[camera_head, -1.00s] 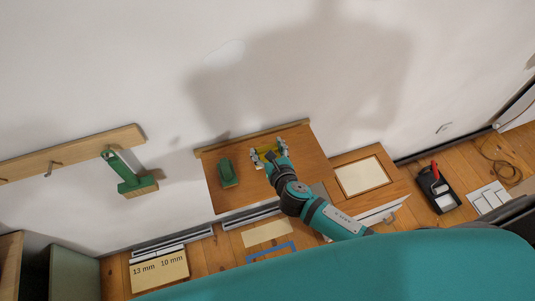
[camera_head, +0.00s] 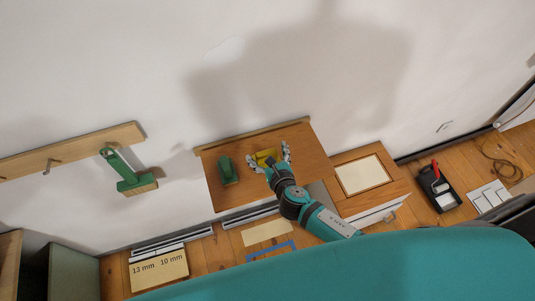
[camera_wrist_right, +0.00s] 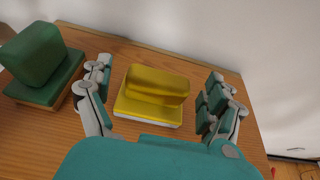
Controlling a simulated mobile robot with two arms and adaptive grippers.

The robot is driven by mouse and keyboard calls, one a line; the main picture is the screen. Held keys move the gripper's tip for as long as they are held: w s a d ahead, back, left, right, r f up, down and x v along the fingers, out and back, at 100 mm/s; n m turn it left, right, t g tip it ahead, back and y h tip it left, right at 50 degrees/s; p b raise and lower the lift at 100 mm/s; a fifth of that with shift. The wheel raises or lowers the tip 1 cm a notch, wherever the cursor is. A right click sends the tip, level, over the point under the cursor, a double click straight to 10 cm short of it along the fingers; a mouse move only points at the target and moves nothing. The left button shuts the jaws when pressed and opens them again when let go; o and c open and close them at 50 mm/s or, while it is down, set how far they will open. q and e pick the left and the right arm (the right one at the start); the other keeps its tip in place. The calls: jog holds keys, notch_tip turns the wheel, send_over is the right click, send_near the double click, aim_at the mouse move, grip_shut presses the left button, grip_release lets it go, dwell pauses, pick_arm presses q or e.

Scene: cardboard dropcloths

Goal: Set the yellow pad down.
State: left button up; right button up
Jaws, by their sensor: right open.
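The yellow pad (camera_head: 265,156) rests on the brown wooden shelf top (camera_head: 245,195), near its back edge. In the right wrist view the yellow pad (camera_wrist_right: 151,97) shows a raised yellow grip block on a flat yellow base with a pale underside. My right gripper (camera_head: 269,160) is open, its fingers spread apart. In the right wrist view the gripper (camera_wrist_right: 160,95) has one finger on each side of the pad, with a gap on both sides. My left gripper is not in view.
A green pad (camera_head: 227,170) stands on the same wooden top, left of the yellow one. A green brush-like tool (camera_head: 128,175) hangs from a wall rail (camera_head: 75,152). A cream panel (camera_head: 362,174) lies to the right. The wooden top's front is clear.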

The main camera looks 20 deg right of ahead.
jog(key=shift+r, duration=0.25)
jog(key=v, duration=1.2)
jog(key=shift+b, duration=0.3)
jog(key=shift+f, duration=0.15)
